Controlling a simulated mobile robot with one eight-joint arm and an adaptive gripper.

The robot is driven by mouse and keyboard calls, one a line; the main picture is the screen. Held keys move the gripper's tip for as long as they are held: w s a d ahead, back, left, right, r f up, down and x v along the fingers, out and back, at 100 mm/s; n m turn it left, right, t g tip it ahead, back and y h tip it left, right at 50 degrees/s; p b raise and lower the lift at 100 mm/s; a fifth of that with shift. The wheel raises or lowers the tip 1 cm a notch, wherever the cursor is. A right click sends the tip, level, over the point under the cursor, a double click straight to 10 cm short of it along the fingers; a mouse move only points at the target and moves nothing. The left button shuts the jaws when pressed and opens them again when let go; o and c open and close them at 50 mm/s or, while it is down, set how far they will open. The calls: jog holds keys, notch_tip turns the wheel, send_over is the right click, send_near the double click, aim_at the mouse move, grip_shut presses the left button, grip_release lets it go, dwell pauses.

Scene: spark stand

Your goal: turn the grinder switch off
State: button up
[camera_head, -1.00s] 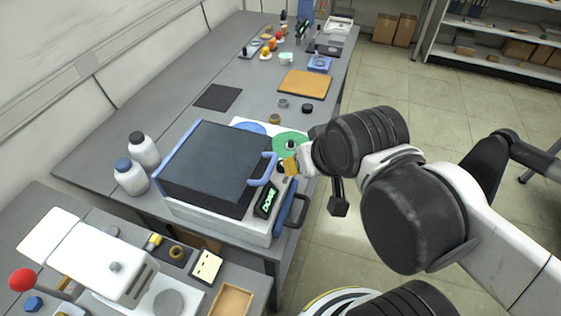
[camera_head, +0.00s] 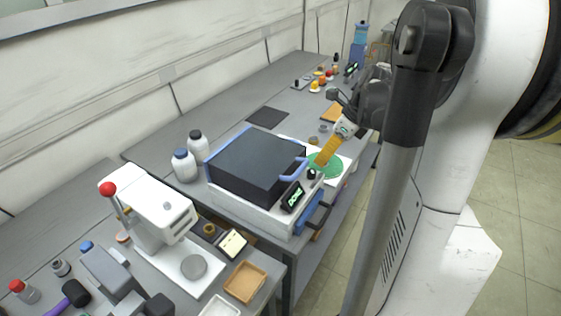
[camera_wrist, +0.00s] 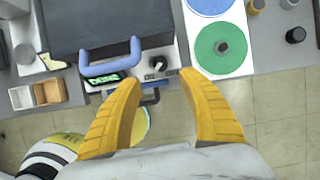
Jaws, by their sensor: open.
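A dark-topped machine (camera_head: 250,165) with a blue handle stands on the bench. Its front panel has a display (camera_head: 292,197) lit in green, apparently reading DONE, and a black knob (camera_head: 311,174). In the wrist view the knob (camera_wrist: 162,63) sits right of the display (camera_wrist: 104,81), with small lettering on its left. I cannot tell its setting for sure. A green disc (camera_wrist: 220,48) and a blue disc (camera_wrist: 209,3) lie on a white plate to the right. My gripper (camera_wrist: 160,82) has yellow fingers spread open and empty, one on either side of the knob in the picture. It also shows in the head view (camera_head: 320,162).
Two white bottles (camera_head: 185,166) stand left of the machine. A white press-like device with a red ball (camera_head: 107,188) is on the nearer bench, with a wooden tray (camera_head: 245,282). A dark mat (camera_head: 267,117) lies behind. My arm covers the right of the head view.

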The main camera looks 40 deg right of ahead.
aim_at(313, 171)
jog(key=b+x, duration=0.3)
jog(key=x, duration=0.7)
jog(key=shift+b, duration=0.35)
grip_shut()
